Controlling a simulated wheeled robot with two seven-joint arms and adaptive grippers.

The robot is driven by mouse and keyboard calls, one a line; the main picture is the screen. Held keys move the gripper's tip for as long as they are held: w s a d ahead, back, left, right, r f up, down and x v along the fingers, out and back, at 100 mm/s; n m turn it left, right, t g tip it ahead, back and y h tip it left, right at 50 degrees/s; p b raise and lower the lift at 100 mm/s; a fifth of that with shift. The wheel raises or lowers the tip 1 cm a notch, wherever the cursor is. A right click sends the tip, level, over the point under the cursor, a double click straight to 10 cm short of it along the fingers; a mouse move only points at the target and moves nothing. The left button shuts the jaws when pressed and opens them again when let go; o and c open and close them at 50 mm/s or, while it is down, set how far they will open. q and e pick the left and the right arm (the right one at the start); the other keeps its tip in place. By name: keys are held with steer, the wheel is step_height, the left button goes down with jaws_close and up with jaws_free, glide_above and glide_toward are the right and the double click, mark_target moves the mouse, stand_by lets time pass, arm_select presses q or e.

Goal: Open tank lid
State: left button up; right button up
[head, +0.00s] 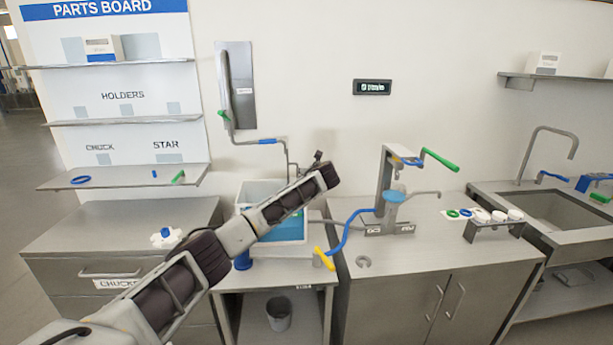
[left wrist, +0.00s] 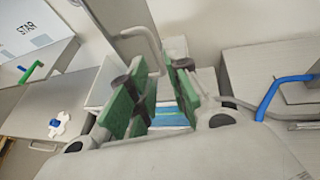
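The tank (head: 255,190) is a pale, box-like container with a blue lower part, standing on the counter left of centre. My left arm crosses in front of it and hides part of it. I cannot make out a separate lid. In the left wrist view, a pale and blue box-like shape, likely the tank (left wrist: 172,116), shows between the fingers, beyond them. My left gripper (left wrist: 160,92) is open, with green finger pads apart and nothing between them. In the head view its fingers are mostly hidden at the arm's end. My right gripper is not in view.
A white, blue-centred part (head: 166,238) lies on the left cabinet. Free counter (head: 430,255) lies at front right.

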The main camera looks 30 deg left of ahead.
arm_select(q)
steer(key=shift+v, duration=1.05)
